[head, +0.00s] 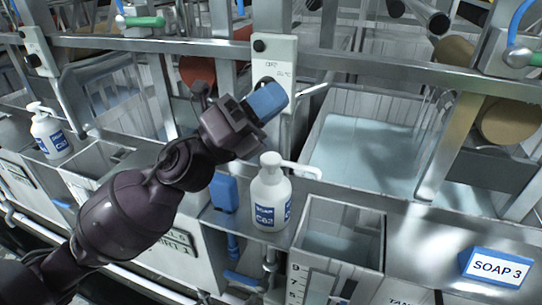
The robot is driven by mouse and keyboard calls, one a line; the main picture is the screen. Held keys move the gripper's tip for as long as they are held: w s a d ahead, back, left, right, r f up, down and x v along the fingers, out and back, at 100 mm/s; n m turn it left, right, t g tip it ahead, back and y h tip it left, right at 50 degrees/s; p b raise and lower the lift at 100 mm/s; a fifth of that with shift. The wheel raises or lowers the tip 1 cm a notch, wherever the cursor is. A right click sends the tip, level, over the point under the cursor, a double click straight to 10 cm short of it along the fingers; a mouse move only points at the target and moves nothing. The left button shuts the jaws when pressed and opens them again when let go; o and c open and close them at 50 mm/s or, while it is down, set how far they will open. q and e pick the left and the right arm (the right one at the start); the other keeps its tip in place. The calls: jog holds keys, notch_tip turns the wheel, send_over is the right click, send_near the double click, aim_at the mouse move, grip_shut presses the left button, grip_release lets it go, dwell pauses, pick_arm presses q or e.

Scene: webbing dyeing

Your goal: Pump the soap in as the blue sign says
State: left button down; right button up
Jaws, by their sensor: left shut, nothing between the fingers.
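A blue sign (497,267) reading "SOAP 3" stands at the lower right. A white pump bottle (268,200) with a blue label stands upright on the metal ledge near the middle, its spout pointing right. My left gripper (264,104) is shut and empty. It is above and behind the bottle in the picture, apart from the pump head, in front of a white control panel. A blue block shows at its end; I take it for the fingertips. A tank of pale blue liquid (375,150) lies behind and right of the bottle. My right gripper is not in view.
A second white pump bottle (49,132) stands at the far left. A white control panel (274,50) rises behind my gripper. A metal rail (370,68) and slanted posts cross the tanks. A small open tank (341,240) sits right of the middle bottle.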

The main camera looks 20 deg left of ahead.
pick_arm(q)
jog(key=s+d+m+g+y, duration=0.25)
jog(key=d+m+g, duration=0.25)
jog(key=m+g, duration=0.9)
jog(key=w+a+m+t+y, duration=0.5)
jog(key=w+a+y, duration=0.1)
jog(key=y, duration=0.4)
jog(key=shift+w+a+f+m, duration=0.2)
jog(key=shift+a+f+m, duration=0.1)
jog(key=shift+f, duration=0.15)
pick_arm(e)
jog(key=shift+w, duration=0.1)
pick_arm(q)
jog(key=shift+d+f, duration=0.1)
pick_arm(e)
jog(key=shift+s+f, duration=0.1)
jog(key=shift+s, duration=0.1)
